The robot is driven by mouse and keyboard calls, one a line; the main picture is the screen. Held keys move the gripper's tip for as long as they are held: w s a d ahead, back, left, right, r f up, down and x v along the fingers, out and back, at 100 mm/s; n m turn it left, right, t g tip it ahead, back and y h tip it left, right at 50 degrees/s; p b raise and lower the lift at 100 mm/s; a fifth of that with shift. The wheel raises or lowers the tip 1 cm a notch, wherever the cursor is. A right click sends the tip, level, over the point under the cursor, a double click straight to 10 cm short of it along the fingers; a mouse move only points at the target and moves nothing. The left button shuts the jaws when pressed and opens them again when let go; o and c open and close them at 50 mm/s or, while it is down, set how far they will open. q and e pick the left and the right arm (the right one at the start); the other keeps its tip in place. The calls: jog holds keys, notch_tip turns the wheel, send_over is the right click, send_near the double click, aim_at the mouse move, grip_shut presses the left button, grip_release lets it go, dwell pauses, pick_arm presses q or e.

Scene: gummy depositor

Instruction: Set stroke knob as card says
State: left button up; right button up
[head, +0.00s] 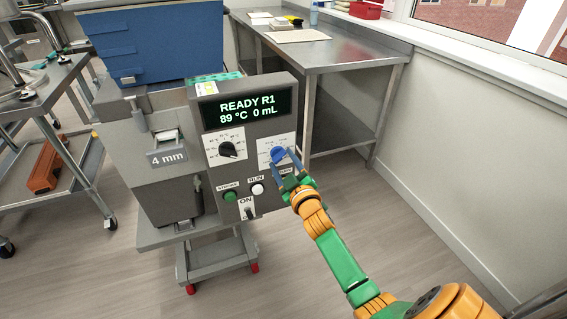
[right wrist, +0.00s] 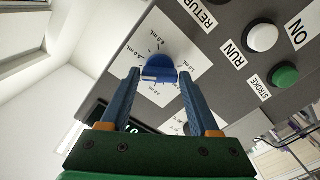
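The blue stroke knob (head: 279,155) sits on a white mL dial plate at the right of the grey control panel (head: 240,185). I see no clear grip; contact is hard to tell. The display (head: 248,110) reads READY R1, 89 °C, 0 mL. A small white and yellow card (head: 206,88) is unreadable. My left gripper is out of view.
A black temperature knob (head: 228,150) is left of the blue one. Below are a green STROKE button (head: 230,196), a white RUN button (head: 257,188) and an ON switch (head: 249,211). A steel table (head: 320,55) stands behind.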

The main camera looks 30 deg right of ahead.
jog(key=shift+o, duration=1.3)
jog(key=v, duration=0.7)
jog(key=shift+f, duration=0.15)
